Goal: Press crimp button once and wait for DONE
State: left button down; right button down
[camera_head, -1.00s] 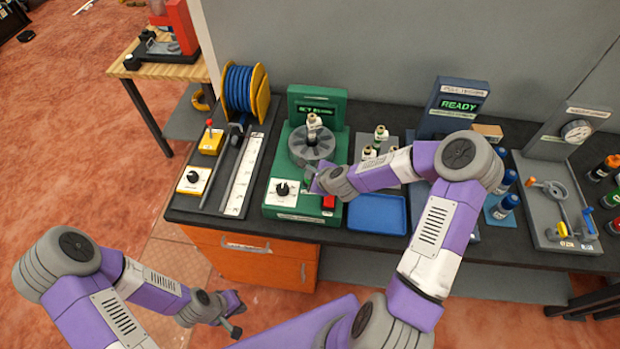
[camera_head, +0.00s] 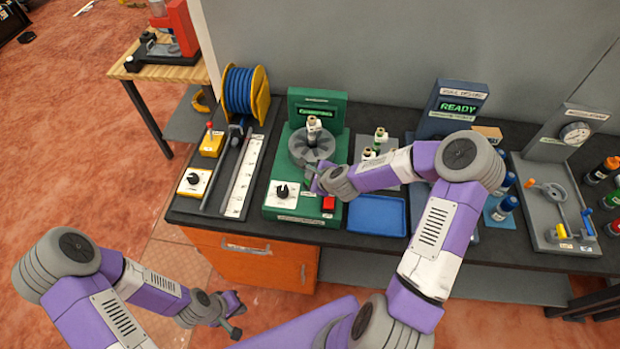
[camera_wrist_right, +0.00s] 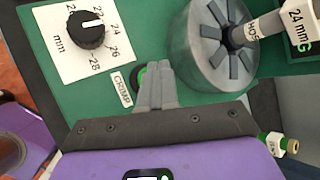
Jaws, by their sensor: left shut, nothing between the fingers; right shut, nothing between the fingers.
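The green crimp machine (camera_head: 305,213) stands on the black bench, its display (camera_head: 316,113) lit with green text too small to read surely. In the right wrist view, the crimp button (camera_wrist_right: 137,76) is a green-lit ring beside the "CRIMP" label (camera_wrist_right: 121,88), partly hidden by my fingers. My right gripper (camera_wrist_right: 160,65) is shut and empty, its tips over the button; contact cannot be told. It also shows in the head view (camera_head: 311,177). My left gripper (camera_head: 238,318) is shut and empty, away from the bench.
A dial (camera_head: 283,190) and a red button (camera_head: 328,203) sit on the machine's front. A blue tray (camera_head: 377,215) lies to its right. A blue hose reel (camera_head: 240,90) stands to its left. Another station shows "READY" (camera_head: 459,106).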

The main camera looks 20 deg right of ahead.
jog(key=shift+r, duration=0.25)
jog(key=shift+r+p, duration=1.85)
jog(key=shift+r, duration=0.7)
jog(key=shift+f, duration=0.15)
